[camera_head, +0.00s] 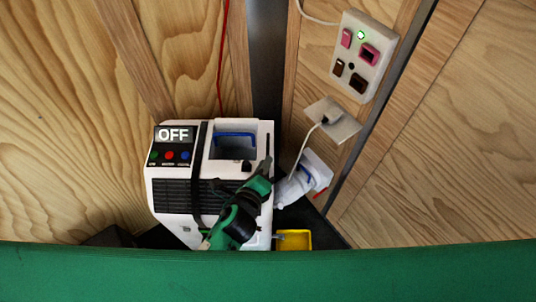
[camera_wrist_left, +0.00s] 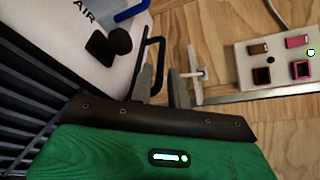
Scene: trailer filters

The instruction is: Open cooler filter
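The white cooler (camera_head: 172,204) stands against the wooden wall in the head view, with a black grille and a display reading OFF. A blue handle (camera_head: 235,134) spans a recess in its top. My left gripper (camera_head: 262,167), green and black, is at the cooler's right side. In the left wrist view its two grey fingers (camera_wrist_left: 163,88) stand a little apart, beside the cooler's white edge (camera_wrist_left: 80,45). A black loop handle (camera_wrist_left: 157,50) shows at that edge, close to the fingers; whether it lies between them is unclear. No filter is clearly visible. My right gripper is out of view.
A wall panel (camera_head: 363,56) with switches and sockets is at the upper right, above a plug plate (camera_head: 332,120) with a white cable. A white bottle-like item (camera_head: 304,180) and a yellow container (camera_head: 294,240) are right of the cooler. A green edge (camera_head: 400,275) crosses the foreground.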

